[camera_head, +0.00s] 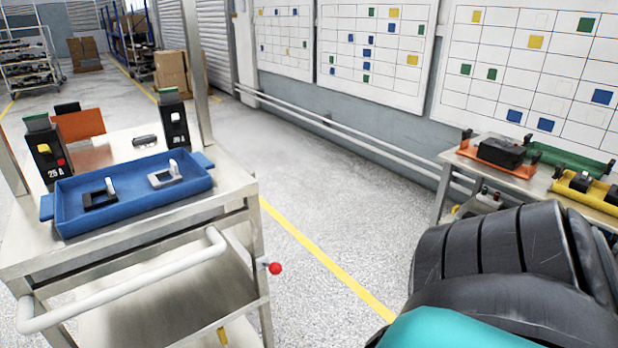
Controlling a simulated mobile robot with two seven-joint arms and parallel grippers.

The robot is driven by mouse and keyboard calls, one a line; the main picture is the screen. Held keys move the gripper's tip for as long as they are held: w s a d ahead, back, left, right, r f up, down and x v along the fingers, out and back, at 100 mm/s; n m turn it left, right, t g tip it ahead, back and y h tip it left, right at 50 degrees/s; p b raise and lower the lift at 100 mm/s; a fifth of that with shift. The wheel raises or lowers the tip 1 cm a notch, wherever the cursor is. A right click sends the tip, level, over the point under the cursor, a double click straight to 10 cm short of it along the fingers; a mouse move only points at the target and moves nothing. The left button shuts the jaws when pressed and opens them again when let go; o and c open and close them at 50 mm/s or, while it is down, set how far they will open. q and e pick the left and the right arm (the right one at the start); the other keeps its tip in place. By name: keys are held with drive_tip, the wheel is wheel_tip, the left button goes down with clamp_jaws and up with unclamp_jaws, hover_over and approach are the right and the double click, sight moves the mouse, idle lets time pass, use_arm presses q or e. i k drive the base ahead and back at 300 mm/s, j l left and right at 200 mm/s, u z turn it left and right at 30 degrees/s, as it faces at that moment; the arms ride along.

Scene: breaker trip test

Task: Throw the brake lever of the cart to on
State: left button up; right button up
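The cart (130,251) stands at the left, with a metal top, a lower shelf and a white push handle (130,284) along its near side. The brake lever (275,268) has a red ball knob and sticks out to the right from the cart's right side, below the top. Nothing touches the lever. Whether its position is on or off I cannot tell. A black ribbed and teal part of my own arm fills the lower right corner. Neither gripper shows.
On the cart lie a blue tray (135,218) with two small switch parts, two black breakers (47,152) (174,118) and an orange panel (79,125). A bench (449,185) with orange, green and yellow holders stands at right. Bare floor with a yellow line (330,263) lies between.

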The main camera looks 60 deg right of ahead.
sight(276, 268)
drive_tip(key=z, duration=1.6)
drive_tip(key=i+l+z, duration=0.25)
drive_tip(key=i+l, duration=0.1)
drive_tip(key=l, duration=0.1)
